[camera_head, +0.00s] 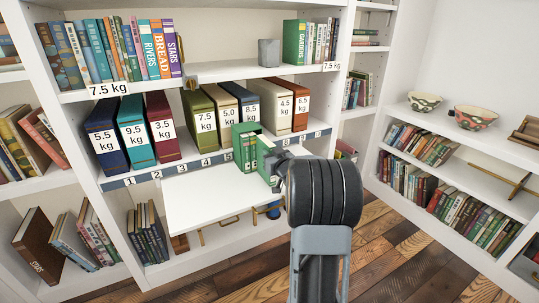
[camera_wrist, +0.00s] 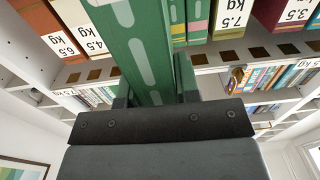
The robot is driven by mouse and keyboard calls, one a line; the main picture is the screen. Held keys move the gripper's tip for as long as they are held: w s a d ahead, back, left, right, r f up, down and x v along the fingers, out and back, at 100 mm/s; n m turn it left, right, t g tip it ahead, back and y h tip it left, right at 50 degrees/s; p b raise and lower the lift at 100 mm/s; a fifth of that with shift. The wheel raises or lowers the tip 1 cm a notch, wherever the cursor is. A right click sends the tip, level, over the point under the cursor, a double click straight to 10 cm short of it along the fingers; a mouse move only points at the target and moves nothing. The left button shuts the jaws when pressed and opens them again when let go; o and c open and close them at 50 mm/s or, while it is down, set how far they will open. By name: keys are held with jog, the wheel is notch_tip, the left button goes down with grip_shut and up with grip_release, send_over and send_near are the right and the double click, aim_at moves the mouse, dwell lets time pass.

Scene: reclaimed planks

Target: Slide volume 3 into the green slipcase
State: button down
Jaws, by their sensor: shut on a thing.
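The green slipcase (camera_head: 236,129) stands on the middle shelf, with green volumes inside it. In the wrist view, green spines with coloured bands (camera_wrist: 197,22) show beside the held book. My gripper (camera_head: 279,166) is shut on a green book, taken as volume 3 (camera_head: 264,149), just right of and in front of the slipcase. In the wrist view, the book (camera_wrist: 133,35) rises upright between the fingers (camera_wrist: 153,92). Its number cannot be read. It appears outside the slipcase; whether they touch is unclear. My arm hides part of the shelf on the right.
A white pull-out board (camera_head: 210,200) lies below the numbered shelf edge (camera_head: 190,167). Weight-labelled binders, including an olive one (camera_head: 199,115) and a rust one (camera_head: 300,108), stand beside the slipcase. A grey block (camera_head: 269,53) sits above. Open floor (camera_head: 375,255) lies right.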

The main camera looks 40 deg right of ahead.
jog(key=shift+w+d, duration=0.1)
jog(key=shift+w, duration=0.4)
jog(key=c, duration=0.8)
grip_release()
jog(key=shift+s+a+p, duration=0.3)
jog(key=shift+s+p, duration=0.15)
jog(key=shift+s, duration=1.85)
jog(key=shift+s+a+p, duration=0.3)
jog(key=shift+s+p, duration=0.15)
jog(key=shift+s, duration=1.8)
jog(key=shift+s+a+p, duration=0.3)
jog(key=shift+s+p, duration=0.15)
jog(key=shift+s, duration=1.85)
